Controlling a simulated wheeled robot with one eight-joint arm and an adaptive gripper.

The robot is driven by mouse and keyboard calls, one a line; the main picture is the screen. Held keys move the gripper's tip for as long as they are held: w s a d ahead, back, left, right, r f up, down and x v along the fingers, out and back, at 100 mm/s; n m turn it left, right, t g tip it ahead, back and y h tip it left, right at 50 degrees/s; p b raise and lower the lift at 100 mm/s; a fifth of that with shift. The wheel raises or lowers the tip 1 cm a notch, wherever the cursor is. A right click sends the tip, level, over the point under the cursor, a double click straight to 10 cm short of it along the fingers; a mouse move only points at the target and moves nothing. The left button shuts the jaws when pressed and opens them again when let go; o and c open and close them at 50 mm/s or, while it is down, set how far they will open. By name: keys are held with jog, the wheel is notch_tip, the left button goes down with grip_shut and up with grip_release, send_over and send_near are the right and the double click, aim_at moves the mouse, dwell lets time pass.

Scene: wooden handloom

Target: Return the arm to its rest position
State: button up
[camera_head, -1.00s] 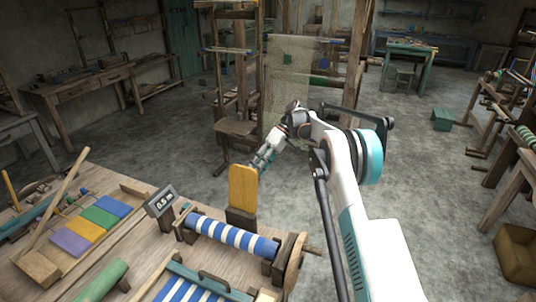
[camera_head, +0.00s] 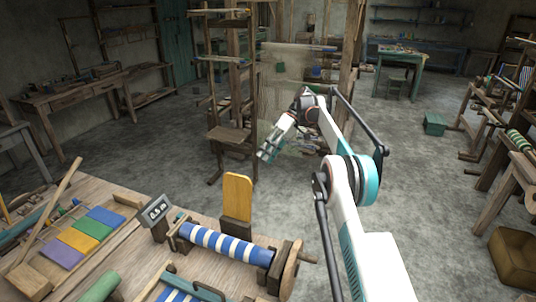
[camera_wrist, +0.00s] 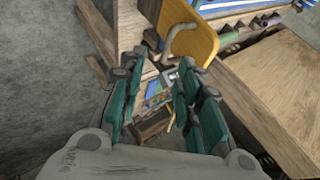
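My arm reaches forward over the floor beyond the workbench in the head view, bent at the elbow. My gripper (camera_head: 268,156) hangs to the left of the elbow, angled down, past the yellow panel (camera_head: 237,196) and apart from it. In the wrist view my gripper (camera_wrist: 160,78) shows teal fingers spread apart. I see nothing held between them; small items below show through the gap. The yellow panel also shows in the wrist view (camera_wrist: 190,32), beyond the fingertips.
A wooden loom frame (camera_head: 237,75) stands behind the gripper. A crate (camera_head: 514,256) sits at right. Grey floor (camera_head: 425,185) is open right of my arm.

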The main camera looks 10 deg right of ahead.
jog(key=s+a+r+m+t+h+b, duration=0.2)
jog(key=s+a+r+m+t+h, duration=0.15)
jog(key=s+r, duration=0.85)
jog(key=s+r+m+t+h, duration=0.1)
jog(key=s+r+m+t, duration=0.1)
jog(key=s+r, duration=0.3)
jog(key=s+f+m+t+h+b, duration=0.1)
jog(key=s+f, duration=0.3)
jog(key=s, duration=0.6)
jog(key=s+d+f+m+t+h+b, duration=0.1)
jog(key=s+f, duration=0.4)
jog(key=s, duration=0.5)
jog(key=s+f+m+t+h+b, duration=0.1)
jog(key=s+f, duration=0.4)
jog(key=s, duration=0.5)
jog(key=shift+d+f+t+h, duration=0.3)
jog(key=shift+t+h, duration=0.25)
jog(key=shift+t, duration=0.5)
jog(key=shift+m, duration=0.25)
